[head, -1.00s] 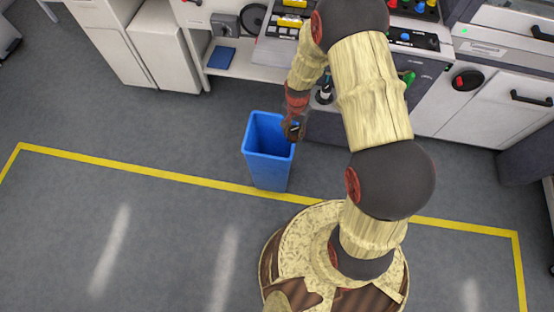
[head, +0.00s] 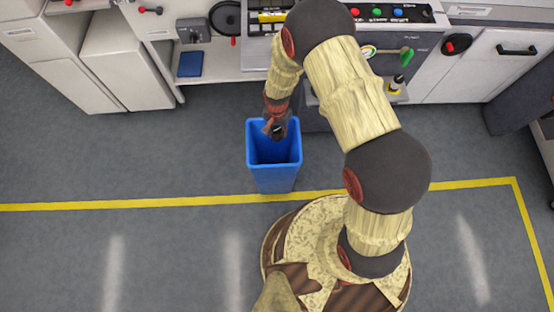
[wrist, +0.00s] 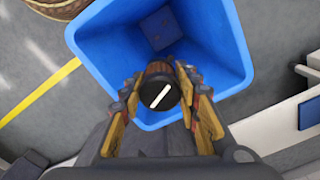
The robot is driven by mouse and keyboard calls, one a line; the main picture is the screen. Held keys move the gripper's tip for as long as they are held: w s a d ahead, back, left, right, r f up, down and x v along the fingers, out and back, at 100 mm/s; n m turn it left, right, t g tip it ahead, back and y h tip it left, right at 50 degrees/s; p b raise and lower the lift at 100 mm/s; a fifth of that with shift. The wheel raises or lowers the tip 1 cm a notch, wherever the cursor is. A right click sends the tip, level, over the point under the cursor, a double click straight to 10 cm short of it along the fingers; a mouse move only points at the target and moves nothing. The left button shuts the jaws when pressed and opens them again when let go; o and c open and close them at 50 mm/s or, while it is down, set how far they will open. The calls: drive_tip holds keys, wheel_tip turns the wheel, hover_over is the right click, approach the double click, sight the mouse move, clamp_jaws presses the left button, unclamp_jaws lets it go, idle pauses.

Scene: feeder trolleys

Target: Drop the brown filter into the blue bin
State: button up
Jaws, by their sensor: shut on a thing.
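The blue bin (head: 274,181) stands upright on the floor in the head view, open at the top. In the wrist view its inner wall (wrist: 220,45) and bottom show, with the opening beneath my gripper. My gripper (head: 276,129) is at the far rim of the bin in the head view, over the opening. In the wrist view my gripper (wrist: 160,82) is shut on the brown filter (wrist: 158,93), a short round piece with brown sides and a dark end bearing a white stripe. The filter is between the fingers, which partly hide it.
White cabinets and a workbench (head: 470,70) run along the back. A blue pad (head: 189,64) lies on a low shelf at the left. A small bottle (head: 397,85) stands right of the arm. A yellow floor line (head: 120,203) passes in front of the bin. The left floor is clear.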

drive_tip(key=shift+f+b, duration=1.6)
drive_tip(key=shift+f, duration=0.95)
drive_tip(key=o, duration=1.2)
drive_tip(key=shift+o, duration=0.2)
wheel_tip(320, 180, up, 12)
